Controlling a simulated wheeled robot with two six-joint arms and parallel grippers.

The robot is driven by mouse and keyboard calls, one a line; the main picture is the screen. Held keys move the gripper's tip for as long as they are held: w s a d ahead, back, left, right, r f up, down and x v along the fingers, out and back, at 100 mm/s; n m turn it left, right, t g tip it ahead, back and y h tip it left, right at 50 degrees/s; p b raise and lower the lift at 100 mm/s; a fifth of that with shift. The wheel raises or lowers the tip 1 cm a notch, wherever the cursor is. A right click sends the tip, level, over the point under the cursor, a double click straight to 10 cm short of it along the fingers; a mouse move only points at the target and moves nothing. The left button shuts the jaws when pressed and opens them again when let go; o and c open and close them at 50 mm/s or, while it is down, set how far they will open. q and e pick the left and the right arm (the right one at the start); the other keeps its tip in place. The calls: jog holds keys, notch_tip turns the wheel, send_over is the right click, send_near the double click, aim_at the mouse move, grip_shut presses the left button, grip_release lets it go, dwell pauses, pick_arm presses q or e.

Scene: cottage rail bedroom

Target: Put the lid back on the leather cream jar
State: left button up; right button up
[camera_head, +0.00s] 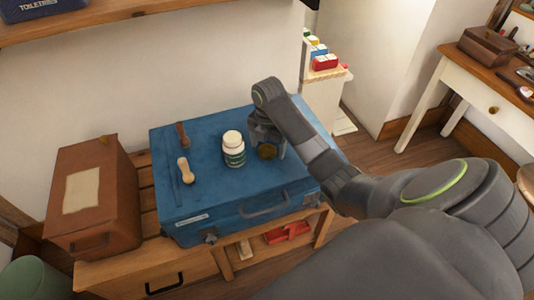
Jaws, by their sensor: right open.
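A white jar with a green label (234,151) stands upright on the blue case (215,192); its top looks white. A small, dark brown-gold round piece (267,152), which looks like a lid, lies on the case to the right of the jar. My right gripper (268,146) is open and low over the case, with its fingers on either side of the round piece. I cannot tell whether they touch it. My left gripper is not in view.
Two wooden-handled tools (185,170) lie on the case left of the jar. A brown box (92,198) stands left on the wooden bench (105,272). A shelf (130,10) overhangs at the top left. A white table (470,85) stands at the right.

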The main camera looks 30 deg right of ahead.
aim_at(268, 149)
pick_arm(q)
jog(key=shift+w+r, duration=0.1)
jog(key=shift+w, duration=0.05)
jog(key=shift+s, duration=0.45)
pick_arm(e)
jog(key=c, duration=1)
jog(key=shift+r, duration=0.55)
pick_arm(q)
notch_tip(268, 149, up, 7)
jog(key=p, duration=0.7)
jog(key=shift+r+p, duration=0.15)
jog(key=shift+p, duration=0.25)
pick_arm(e)
notch_tip(268, 149, up, 9)
jog(key=shift+f, duration=0.1)
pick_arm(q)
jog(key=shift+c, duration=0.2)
